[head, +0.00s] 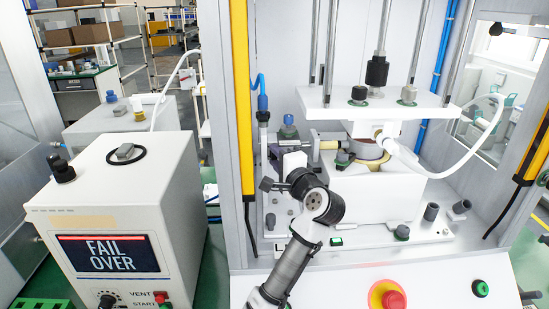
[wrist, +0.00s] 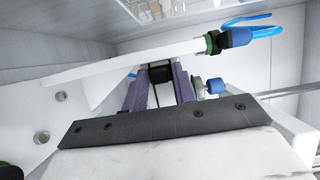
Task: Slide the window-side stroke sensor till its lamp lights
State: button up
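My gripper shows in the wrist view (wrist: 160,84) as two dark violet fingers with a clear gap between them. A small dark block (wrist: 160,73) shows in line with the gap near the fingertips; I see no firm contact on it. I cannot single out the window-side stroke sensor or a lit lamp in either view.
The white upper plate (head: 425,103) hangs on rods above the round workpiece (head: 367,150). A yellow light-curtain post (head: 242,95) stands left of the opening. A red stop button (head: 394,299) is on the front panel. A blue tube (wrist: 262,32) crosses the upper right of the wrist view.

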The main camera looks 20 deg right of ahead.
grip_shut()
jog(key=shift+d, duration=0.2)
dwell(0.6)
jog(key=shift+o, duration=1.7)
grip_release()
jog(key=shift+s, duration=0.1)
